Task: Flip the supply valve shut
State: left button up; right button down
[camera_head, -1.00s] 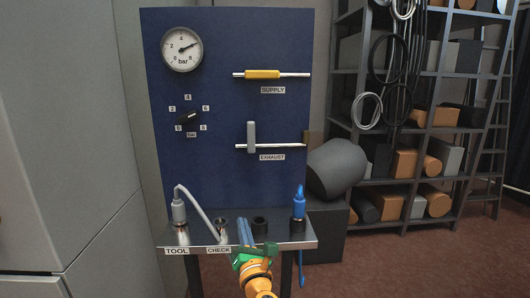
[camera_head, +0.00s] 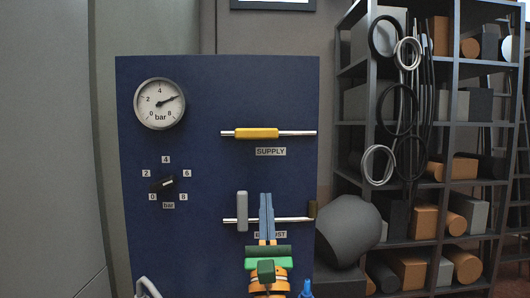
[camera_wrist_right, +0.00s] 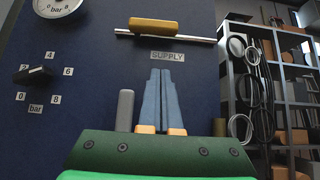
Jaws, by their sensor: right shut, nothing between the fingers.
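The supply valve has a yellow handle (camera_head: 257,133) lying level along its silver pipe, above the SUPPLY label (camera_head: 270,152) on the blue panel (camera_head: 215,90). The yellow handle also shows at the top of the right wrist view (camera_wrist_right: 153,25). The exhaust valve's grey handle (camera_head: 242,211) stands upright across its pipe. My right gripper (camera_head: 266,197) is shut and empty, its blue fingers pointing up, below the supply valve and to the right of the grey handle. It covers part of the EXHAUST label. My left gripper is not in view.
A pressure gauge (camera_head: 159,104) and a black selector knob (camera_head: 162,184) are on the panel's left side. The tops of a grey plug (camera_head: 147,288) and a blue plug (camera_head: 306,290) show at the bottom edge. A loaded shelf (camera_head: 430,150) stands at the right.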

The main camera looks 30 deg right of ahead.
aim_at(257, 134)
jog(key=p+x, duration=0.2)
jog(key=x, duration=0.7)
jog(key=shift+w+d+r, duration=0.1)
jog(key=shift+d+r, duration=0.05)
notch_tip(257, 134, up, 2)
jog(key=shift+r+p, duration=0.1)
jog(key=shift+p, duration=1)
jog(key=shift+r+p, duration=0.55)
jog(key=shift+r, duration=0.1)
jog(key=shift+f, duration=0.1)
jog(key=shift+d, duration=0.1)
